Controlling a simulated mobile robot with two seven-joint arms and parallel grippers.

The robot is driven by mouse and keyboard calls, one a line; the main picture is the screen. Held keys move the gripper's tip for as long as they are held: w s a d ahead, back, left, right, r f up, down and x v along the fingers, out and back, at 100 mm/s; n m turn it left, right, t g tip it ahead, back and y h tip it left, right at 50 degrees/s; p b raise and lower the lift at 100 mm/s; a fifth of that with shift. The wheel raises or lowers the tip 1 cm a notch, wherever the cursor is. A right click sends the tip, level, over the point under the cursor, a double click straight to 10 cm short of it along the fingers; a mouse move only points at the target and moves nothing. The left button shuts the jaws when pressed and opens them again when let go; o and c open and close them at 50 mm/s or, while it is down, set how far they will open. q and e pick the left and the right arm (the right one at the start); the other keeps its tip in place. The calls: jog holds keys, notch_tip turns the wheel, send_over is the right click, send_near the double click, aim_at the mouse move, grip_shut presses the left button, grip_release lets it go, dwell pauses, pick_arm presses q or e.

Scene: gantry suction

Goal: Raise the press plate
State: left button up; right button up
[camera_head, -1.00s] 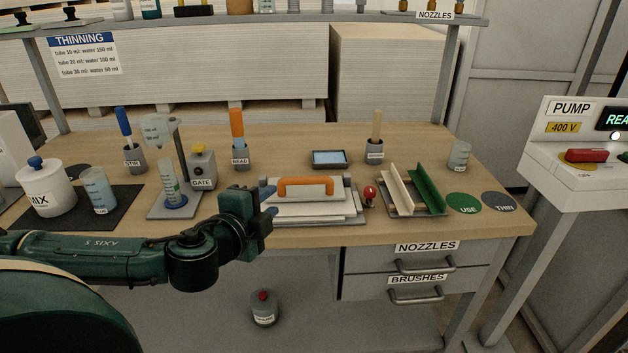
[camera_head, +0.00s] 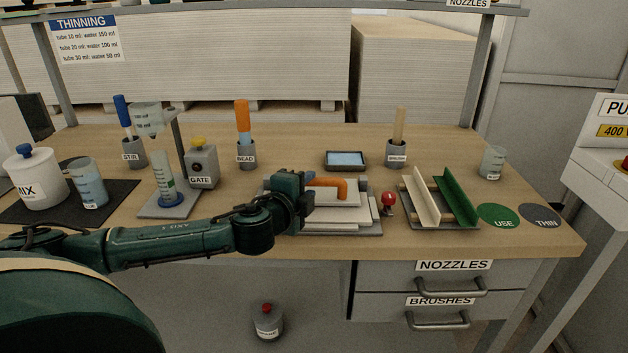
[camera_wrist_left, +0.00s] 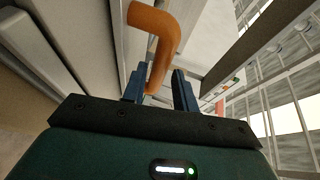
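The press plate (camera_head: 350,214) is a pale flat plate with an orange handle (camera_head: 335,183), resting in the press on the bench. My left gripper (camera_head: 307,196) is at the left part of the handle and hides that end and part of the plate. In the left wrist view, its two blue fingers (camera_wrist_left: 160,88) stand apart, and the orange handle (camera_wrist_left: 160,40) reaches down between them, nearer the left finger. I cannot tell whether a finger touches it. My right gripper is not in view.
A red-knobbed lever (camera_head: 389,203) stands just right of the press. A holder with a white and a green rail (camera_head: 455,200) is further right. A grey box marked GATE (camera_head: 202,168) and a measuring tube (camera_head: 163,180) stand to the left. A tablet (camera_head: 345,160) lies behind.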

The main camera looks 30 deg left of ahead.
aim_at(311, 184)
pick_arm(q)
jog(key=shift+x, duration=1.85)
jog(key=shift+c, duration=0.4)
grip_shut()
